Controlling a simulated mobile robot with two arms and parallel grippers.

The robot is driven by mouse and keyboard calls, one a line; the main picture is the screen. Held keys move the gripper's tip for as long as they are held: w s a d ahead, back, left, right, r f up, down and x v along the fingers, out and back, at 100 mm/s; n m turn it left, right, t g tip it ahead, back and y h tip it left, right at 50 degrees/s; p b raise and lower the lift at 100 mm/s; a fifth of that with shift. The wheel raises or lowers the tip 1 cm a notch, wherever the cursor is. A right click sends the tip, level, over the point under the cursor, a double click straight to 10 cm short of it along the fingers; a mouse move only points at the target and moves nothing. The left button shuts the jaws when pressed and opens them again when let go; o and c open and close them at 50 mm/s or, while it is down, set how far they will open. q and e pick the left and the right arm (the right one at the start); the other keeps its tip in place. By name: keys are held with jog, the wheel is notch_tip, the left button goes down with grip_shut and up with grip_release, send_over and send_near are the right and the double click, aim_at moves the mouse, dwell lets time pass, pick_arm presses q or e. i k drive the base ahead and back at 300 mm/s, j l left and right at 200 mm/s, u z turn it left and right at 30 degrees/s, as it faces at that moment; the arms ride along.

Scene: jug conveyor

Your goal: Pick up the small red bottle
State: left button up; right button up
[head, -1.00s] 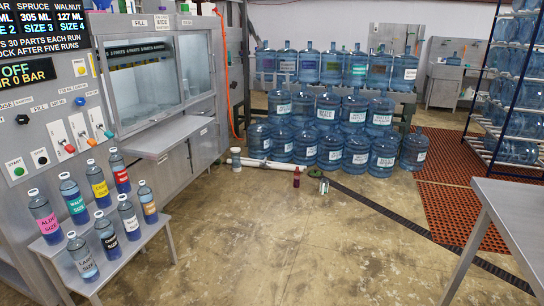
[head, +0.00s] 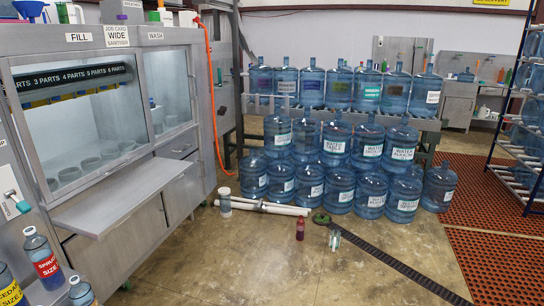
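A small dark red bottle (head: 300,229) stands upright on the concrete floor in the head view, in front of the rows of large blue water jugs (head: 310,184). Nothing covers it from this side. Neither of my grippers shows in the head view.
White pipes (head: 262,208) and a white container (head: 225,202) lie and stand left of the red bottle. The steel cabinet (head: 130,220) fills the left. Floor in front is clear.

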aim_at(300, 223)
jog(key=i, duration=2.5)
